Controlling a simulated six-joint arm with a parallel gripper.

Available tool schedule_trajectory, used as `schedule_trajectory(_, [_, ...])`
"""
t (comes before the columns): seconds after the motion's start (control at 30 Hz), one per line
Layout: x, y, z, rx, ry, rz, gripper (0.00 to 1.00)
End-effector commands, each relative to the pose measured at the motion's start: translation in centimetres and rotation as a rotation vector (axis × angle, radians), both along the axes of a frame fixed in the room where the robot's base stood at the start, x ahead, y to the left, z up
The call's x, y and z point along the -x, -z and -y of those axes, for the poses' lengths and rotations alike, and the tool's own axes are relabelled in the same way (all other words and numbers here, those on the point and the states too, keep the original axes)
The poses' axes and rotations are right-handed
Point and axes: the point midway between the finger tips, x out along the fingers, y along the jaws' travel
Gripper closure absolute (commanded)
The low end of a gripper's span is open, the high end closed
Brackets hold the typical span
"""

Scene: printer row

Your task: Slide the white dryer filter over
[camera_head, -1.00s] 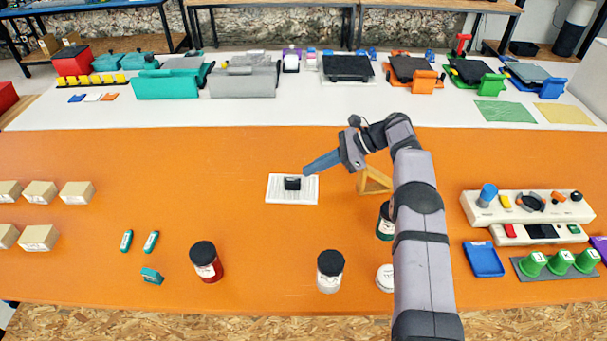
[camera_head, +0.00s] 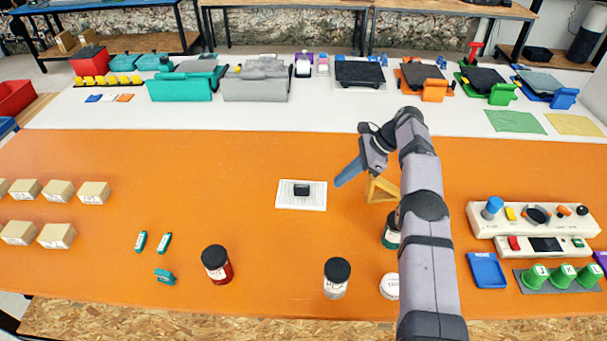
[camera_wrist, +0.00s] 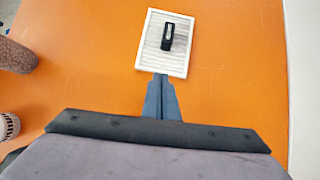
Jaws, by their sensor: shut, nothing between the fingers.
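The white dryer filter (camera_head: 288,203) lies flat on the orange table, a white-framed panel with fine ribs and a black handle (camera_head: 302,190) on top. In the wrist view the filter (camera_wrist: 147,57) is just beyond my fingertips, with its black handle (camera_wrist: 167,37) upright in the picture. My gripper (camera_head: 338,183) is shut and empty, its blue-grey fingers pointing down and left, to the right of the filter in the head view. In the wrist view the shut fingertips (camera_wrist: 162,77) appear at the filter's near edge; I cannot tell whether they touch it.
A wooden triangular stand (camera_head: 382,188) is right of my gripper. Black-lidded jars (camera_head: 217,265) (camera_head: 337,278) and a white round item (camera_head: 389,287) stand near the front. Tan boxes (camera_head: 60,190) sit at left, a control panel (camera_head: 535,214) at right.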

Motion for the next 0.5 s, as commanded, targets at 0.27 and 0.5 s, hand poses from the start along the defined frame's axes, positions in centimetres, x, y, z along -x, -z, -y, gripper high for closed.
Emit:
schedule_trajectory(0.27, [0.0, 0.1, -1.1, -0.001, -0.002, -0.001, 1.00])
schedule_trajectory(0.5, [0.1, -0.1, -4.2, -0.001, -0.004, -0.001, 1.00])
